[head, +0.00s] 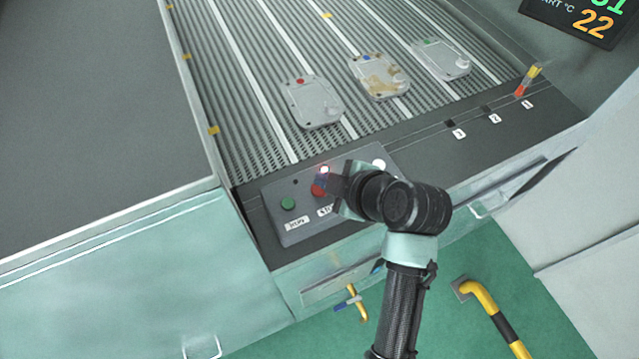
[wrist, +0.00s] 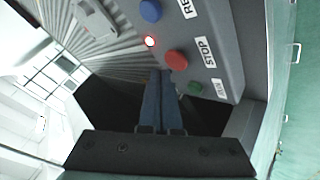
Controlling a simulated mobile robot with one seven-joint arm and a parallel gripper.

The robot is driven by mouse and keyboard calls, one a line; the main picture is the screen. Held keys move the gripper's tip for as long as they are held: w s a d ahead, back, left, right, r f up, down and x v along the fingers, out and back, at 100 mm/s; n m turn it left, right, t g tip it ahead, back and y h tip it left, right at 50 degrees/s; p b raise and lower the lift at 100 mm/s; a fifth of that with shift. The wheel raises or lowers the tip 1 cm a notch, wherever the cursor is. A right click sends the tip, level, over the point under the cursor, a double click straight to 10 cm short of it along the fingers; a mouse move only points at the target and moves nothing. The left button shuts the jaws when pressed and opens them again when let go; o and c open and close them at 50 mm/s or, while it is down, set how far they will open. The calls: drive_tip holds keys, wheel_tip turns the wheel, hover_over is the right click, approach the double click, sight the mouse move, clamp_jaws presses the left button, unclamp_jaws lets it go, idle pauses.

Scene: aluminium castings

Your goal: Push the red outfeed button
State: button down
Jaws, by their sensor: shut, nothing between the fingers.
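The red button (head: 318,190) sits on a grey control panel (head: 296,232) at the front of the conveyor, partly hidden by my gripper. In the wrist view the red button (wrist: 177,60) is round and raised, beside a label reading STOP. My gripper (head: 330,184) is shut and empty, over the panel just right of the red button. In the wrist view the blue fingertips of my gripper (wrist: 161,73) lie just below and left of the button. I cannot tell whether they touch it. A small red lamp (wrist: 150,42) is lit near the button.
A green button (head: 288,203) is left of the red one; a blue button (wrist: 150,10) shows in the wrist view. Several grey castings (head: 312,102) lie on the ribbed conveyor. A red-and-yellow lever (head: 527,82) stands at right. A yellow-black rail (head: 493,315) is below.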

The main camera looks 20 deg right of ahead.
drive_tip(key=shift+r+p, duration=1.95)
drive_tip(key=shift+r, duration=0.6)
drive_tip(key=shift+w+r, duration=0.15)
drive_tip(key=shift+w, duration=0.15)
drive_tip(key=w+a+r+m+t+h+b, duration=0.1)
drive_tip(key=w+a+r+m+t+b, duration=0.15)
drive_tip(key=r, duration=0.55)
drive_tip(key=w+a+r+m+t+h+b, duration=0.1)
drive_tip(key=w+a+r+t+b, duration=0.2)
drive_tip(key=r, duration=0.5)
drive_tip(key=w+a+r+m+t+h+b, duration=0.1)
drive_tip(key=w+r+m+t, duration=0.2)
drive_tip(key=r, duration=0.6)
drive_tip(key=s+a+r+m+t+b, duration=0.1)
drive_tip(key=s+a+r+t, duration=0.1)
drive_tip(key=r, duration=0.4)
drive_tip(key=s+a+r+m+t+b, duration=0.1)
drive_tip(key=s+a+r+m+t, duration=0.1)
drive_tip(key=s+r, duration=0.5)
drive_tip(key=s+a+r+m+t+b, duration=0.1)
drive_tip(key=s+a+r+m+t, duration=0.1)
drive_tip(key=s+a+r+t, duration=0.2)
wheel_tip(320, 180, up, 2)
drive_tip(key=shift+s+r+t+y, duration=0.15)
drive_tip(key=shift+r+t+y, duration=0.2)
drive_tip(key=shift+t, duration=0.6)
